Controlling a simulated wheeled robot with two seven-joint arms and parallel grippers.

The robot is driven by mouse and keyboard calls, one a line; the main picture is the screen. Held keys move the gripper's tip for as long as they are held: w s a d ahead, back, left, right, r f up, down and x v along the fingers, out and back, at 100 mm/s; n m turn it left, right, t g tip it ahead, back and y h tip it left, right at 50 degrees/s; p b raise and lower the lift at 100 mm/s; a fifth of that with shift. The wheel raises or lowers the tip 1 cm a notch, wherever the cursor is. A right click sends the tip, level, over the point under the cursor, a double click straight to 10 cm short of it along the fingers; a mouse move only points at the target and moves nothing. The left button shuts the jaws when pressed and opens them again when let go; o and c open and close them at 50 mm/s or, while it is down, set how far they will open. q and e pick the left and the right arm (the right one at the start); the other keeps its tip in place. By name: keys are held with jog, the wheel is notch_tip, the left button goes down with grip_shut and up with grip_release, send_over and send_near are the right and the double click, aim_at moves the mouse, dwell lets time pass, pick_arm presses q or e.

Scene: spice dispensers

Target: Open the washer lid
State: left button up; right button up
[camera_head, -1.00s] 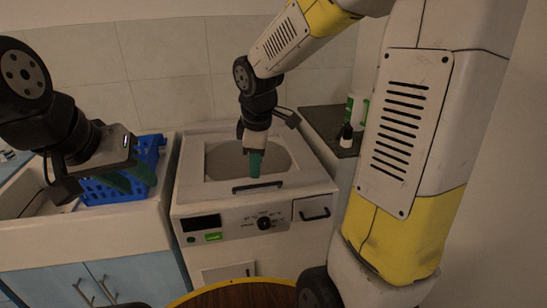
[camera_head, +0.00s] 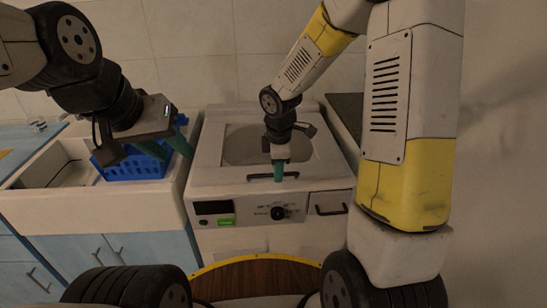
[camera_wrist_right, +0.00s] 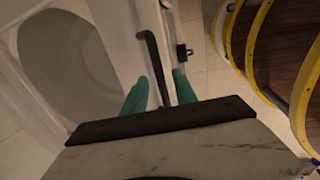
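The white washer (camera_head: 208,165) stands in the middle of the head view, its top lid (camera_head: 229,163) lying shut with a grey window. A dark bar handle (camera_head: 259,177) runs along the lid's front edge and also shows in the right wrist view (camera_wrist_right: 153,55). My right gripper (camera_head: 279,171) points down at this handle. In the right wrist view its green fingers (camera_wrist_right: 158,90) are apart, one on each side of the bar. Contact cannot be told. My left gripper (camera_head: 168,143) hangs over the blue basket at the left, its green fingers apart and empty.
The blue basket (camera_head: 130,167) sits at the sink (camera_head: 30,200) left of the washer, close to my left gripper. A dark counter (camera_head: 347,110) is at the right. A round wooden surface with a yellow rim (camera_head: 258,275) stands in front of the washer.

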grip_shut()
dwell(1.4)
